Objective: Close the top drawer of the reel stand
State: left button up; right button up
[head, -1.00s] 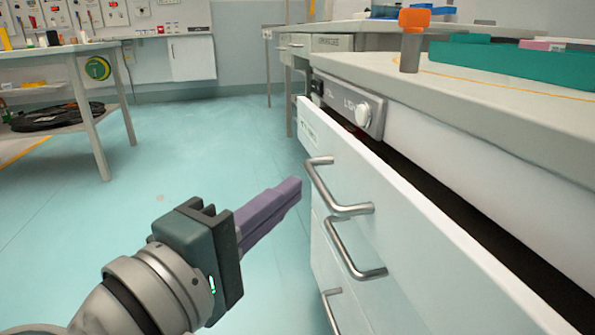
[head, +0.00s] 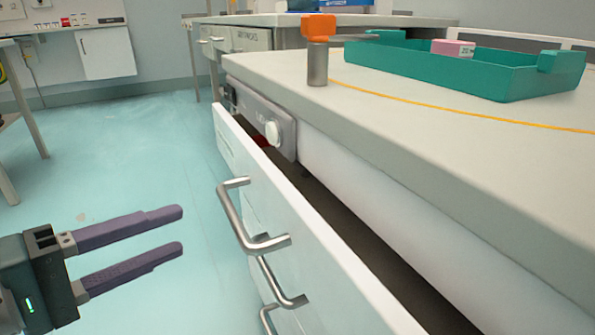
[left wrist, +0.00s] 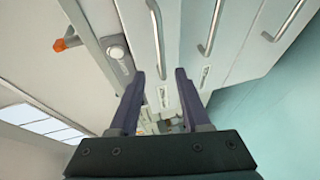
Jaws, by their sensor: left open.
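The top drawer (head: 285,220) of the reel stand stands partly open in the head view, with a dark gap between its white front and the cabinet. Its metal bar handle (head: 243,222) faces left. My left gripper (head: 182,229) is open and empty, its two purple fingers pointing right toward the drawer front, apart from the handle. In the left wrist view the open fingers (left wrist: 160,73) frame the far end of the drawer fronts, and the top handle (left wrist: 158,38) lies just beyond them. My right gripper is in neither view.
On the worktop (head: 400,150) are a post with an orange cap (head: 318,50) and a teal tray (head: 440,72) holding a pink box (head: 453,48). Open floor (head: 120,150) lies left of the drawers.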

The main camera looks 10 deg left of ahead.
aim_at(232, 209)
pick_arm(q)
jog(key=b+x, duration=0.5)
jog(key=x, duration=0.4)
jog(key=shift+w+d+f, duration=0.1)
jog(key=shift+d+f, duration=0.1)
jog(key=shift+d, duration=0.1)
grip_shut()
dwell(1.1)
